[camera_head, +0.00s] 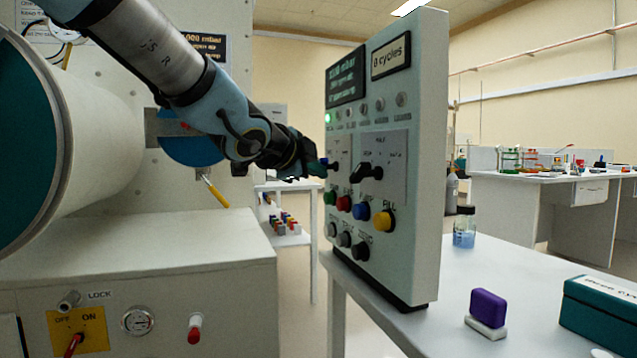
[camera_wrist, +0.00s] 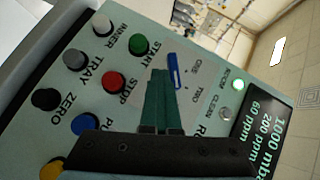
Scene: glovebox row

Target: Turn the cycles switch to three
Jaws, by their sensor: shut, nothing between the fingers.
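The cycles switch (camera_wrist: 173,70) is a blue lever on the pale control panel (camera_head: 425,150). In the wrist view the words ONE and TWO stand beside it; a THREE mark is not visible, and I cannot tell which mark it points at. My gripper (camera_head: 316,167) is at the panel's left part in the head view, near the switch, which it largely hides there. In the wrist view its green fingers (camera_wrist: 160,72) are together and empty, their tips close beside the lever; contact is unclear. The panel's upper sign (camera_head: 391,56) reads 0 cycles.
A black rotary switch (camera_head: 366,173) sits right of my gripper. Green, red, blue and yellow (camera_head: 383,220) buttons are below it. A purple block (camera_head: 488,308), teal box (camera_head: 602,308) and blue-liquid bottle (camera_head: 464,228) stand on the bench at right. A large cylinder (camera_head: 90,135) is at left.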

